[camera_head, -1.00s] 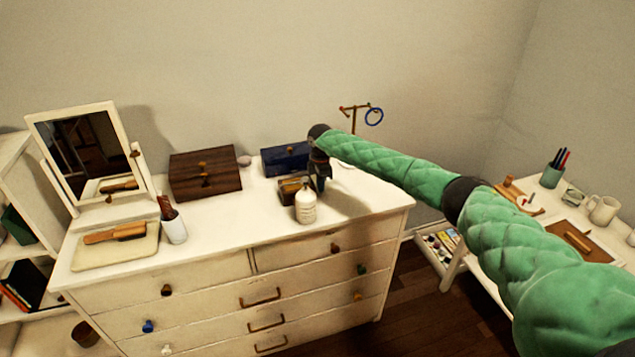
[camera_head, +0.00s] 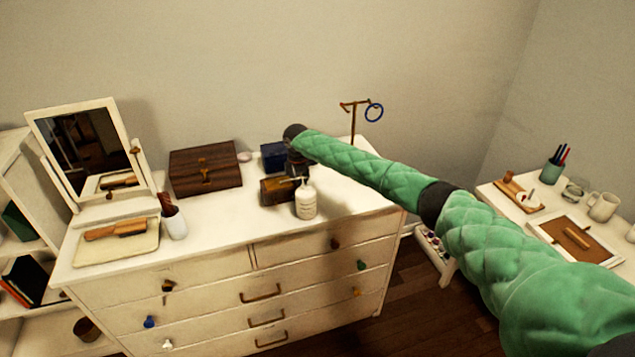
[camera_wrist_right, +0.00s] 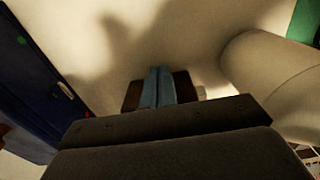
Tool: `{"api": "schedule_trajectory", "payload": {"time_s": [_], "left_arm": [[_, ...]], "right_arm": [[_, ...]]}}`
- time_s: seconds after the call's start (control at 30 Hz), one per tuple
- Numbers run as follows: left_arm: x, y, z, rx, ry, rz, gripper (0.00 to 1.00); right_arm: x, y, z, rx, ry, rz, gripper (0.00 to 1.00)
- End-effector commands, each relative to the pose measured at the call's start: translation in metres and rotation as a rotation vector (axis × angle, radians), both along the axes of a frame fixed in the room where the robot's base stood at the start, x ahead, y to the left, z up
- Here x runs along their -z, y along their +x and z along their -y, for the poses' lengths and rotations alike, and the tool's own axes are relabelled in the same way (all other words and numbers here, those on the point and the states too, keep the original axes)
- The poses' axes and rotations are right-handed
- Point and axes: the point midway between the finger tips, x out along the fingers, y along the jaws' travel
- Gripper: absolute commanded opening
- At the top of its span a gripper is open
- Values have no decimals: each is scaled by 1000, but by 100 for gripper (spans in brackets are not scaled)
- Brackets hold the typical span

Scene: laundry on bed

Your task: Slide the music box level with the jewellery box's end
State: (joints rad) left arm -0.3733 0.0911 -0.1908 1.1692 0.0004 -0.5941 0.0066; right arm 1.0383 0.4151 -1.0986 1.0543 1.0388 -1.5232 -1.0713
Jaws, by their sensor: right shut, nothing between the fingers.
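A small brown box with yellowish parts, apparently the music box (camera_head: 275,192), sits on the dresser top. My right gripper (camera_head: 299,173) is shut and low at the box's right side, seeming to touch it. In the right wrist view the closed fingers (camera_wrist_right: 158,87) are in front of a brown surface that may be this box. A larger dark wooden box with a clasp (camera_head: 190,172) stands to the left. A dark blue box (camera_head: 272,157) is behind, partly hidden by my arm; it also shows in the right wrist view (camera_wrist_right: 28,80). Which is the jewellery box I cannot tell. My left gripper is out of view.
A white bottle (camera_head: 306,203) stands close in front of the gripper. A brass stand with a blue ring (camera_head: 352,112) is behind my arm. A cup (camera_head: 174,224), brush tray and mirror (camera_head: 92,150) are at left. The dresser's middle front is clear.

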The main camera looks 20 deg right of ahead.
Motion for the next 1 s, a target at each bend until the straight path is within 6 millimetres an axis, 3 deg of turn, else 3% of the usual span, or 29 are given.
{"api": "schedule_trajectory", "payload": {"time_s": [0.03,0.2,0.4,0.6,1.0], "left_arm": [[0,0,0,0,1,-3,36],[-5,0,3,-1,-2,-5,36],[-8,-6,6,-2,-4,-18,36],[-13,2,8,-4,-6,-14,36],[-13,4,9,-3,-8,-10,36]], "right_arm": [[1,-1,-15,-2,3,0,0],[1,-2,-57,-1,2,0,0],[1,-3,-94,-1,1,0,0],[0,-4,-107,2,0,1,0],[0,-4,-106,2,-1,0,0]]}}
